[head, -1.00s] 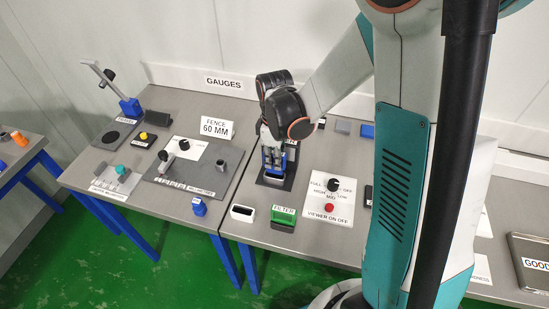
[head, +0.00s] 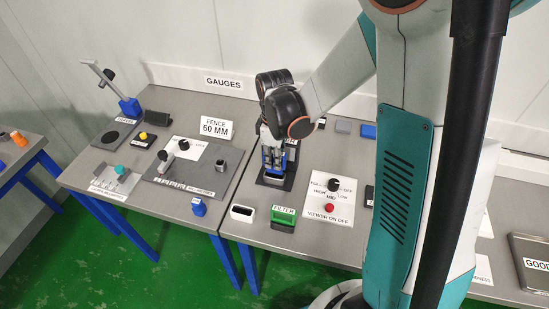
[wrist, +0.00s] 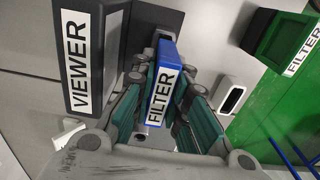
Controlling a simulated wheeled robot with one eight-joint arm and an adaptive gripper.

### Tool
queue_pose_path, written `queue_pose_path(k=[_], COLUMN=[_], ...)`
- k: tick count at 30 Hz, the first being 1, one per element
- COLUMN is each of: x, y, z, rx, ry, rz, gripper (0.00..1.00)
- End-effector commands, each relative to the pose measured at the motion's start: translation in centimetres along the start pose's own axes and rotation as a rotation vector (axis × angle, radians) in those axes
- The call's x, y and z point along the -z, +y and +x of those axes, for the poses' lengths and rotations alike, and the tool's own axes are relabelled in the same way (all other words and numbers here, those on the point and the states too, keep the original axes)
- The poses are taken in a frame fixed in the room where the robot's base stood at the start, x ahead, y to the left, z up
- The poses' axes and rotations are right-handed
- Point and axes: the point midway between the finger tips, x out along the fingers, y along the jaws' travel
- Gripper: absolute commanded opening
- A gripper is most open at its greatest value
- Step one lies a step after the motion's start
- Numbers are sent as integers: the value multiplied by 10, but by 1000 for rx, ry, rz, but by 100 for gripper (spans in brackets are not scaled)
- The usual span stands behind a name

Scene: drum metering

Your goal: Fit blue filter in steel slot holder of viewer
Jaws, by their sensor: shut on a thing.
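My gripper (wrist: 160,110) is shut on the blue filter (wrist: 164,68), which has a white FILTER label. In the head view my gripper (head: 271,158) points down over the dark base of the viewer (head: 287,183). The viewer's labelled housing (wrist: 85,55) is left of the filter in the wrist view. The steel slot holder (head: 273,178) shows its pale rim just below the fingers. The filter's far end is at the holder, but its lower edge is hidden. I cannot tell how deep it sits.
A green FILTER tray (head: 283,218) and a white-rimmed open holder (head: 242,213) are near the table's front edge. The viewer control panel (head: 331,199), with a black knob and red button, is to the right. A FENCE 60 MM sign (head: 217,128) stands at the left.

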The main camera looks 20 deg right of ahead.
Motion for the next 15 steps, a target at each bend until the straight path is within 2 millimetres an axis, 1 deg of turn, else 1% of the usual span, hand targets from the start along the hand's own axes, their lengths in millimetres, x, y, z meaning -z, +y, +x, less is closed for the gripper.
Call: queue_pose_path(k=[15], x=[0], y=[0], z=[3], rx=[0], ry=[0], rz=[0], gripper=[0])
